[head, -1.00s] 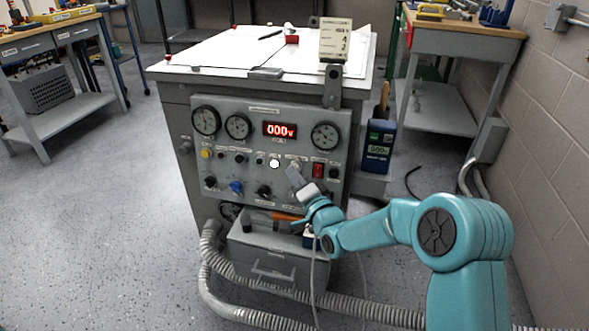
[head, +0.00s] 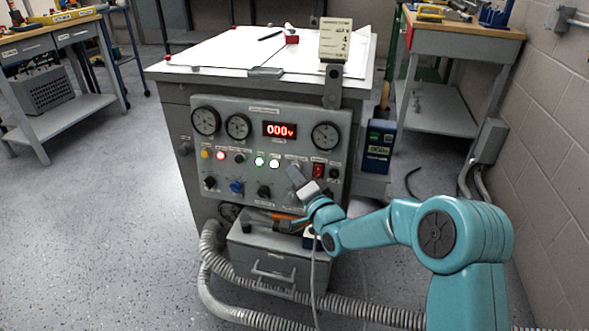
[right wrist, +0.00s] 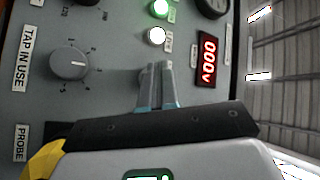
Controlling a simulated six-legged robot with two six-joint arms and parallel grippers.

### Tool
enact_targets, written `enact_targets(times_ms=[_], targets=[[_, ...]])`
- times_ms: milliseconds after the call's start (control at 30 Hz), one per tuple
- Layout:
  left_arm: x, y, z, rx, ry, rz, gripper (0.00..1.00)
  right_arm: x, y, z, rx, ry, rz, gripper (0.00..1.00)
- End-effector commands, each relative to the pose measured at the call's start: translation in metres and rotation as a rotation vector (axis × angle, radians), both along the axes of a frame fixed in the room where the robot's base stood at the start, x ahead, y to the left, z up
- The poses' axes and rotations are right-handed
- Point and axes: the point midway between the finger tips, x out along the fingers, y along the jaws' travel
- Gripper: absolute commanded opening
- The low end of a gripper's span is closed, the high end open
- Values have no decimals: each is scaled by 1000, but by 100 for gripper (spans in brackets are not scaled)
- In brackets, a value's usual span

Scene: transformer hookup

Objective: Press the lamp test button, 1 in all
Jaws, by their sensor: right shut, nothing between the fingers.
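The grey control panel (head: 222,112) is on the front of the cabinet. In the head view, a red lamp (head: 221,155), a green lamp (head: 259,161) and a white lamp (head: 274,163) glow in its row. My right gripper (head: 293,172) is at the panel, just right of the white lamp. In the right wrist view, my right gripper (right wrist: 157,68) is shut and empty, its tips at the panel face beside the white lamp (right wrist: 155,36). I cannot make out the lamp test button; the fingers hide that part of the panel. My left gripper is not in view.
A red rocker switch (head: 319,170) is just right of my gripper. Knobs line the lower panel, including a blue one (head: 236,187). A grey drawer box (head: 270,262) stands below, with a ridged hose (head: 207,268) beside it. A red display (head: 280,130) reads 000V.

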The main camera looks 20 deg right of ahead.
Motion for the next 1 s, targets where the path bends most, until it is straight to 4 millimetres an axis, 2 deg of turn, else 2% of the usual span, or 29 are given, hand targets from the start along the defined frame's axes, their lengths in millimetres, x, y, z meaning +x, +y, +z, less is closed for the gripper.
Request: enact_targets(times_ms=[333,667,1000], targets=[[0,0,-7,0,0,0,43,-13,8,2,0,0,0,0],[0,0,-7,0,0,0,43,-14,9,3,0,0,0,0],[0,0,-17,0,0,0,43,-40,27,7,0,-1,2,0]])
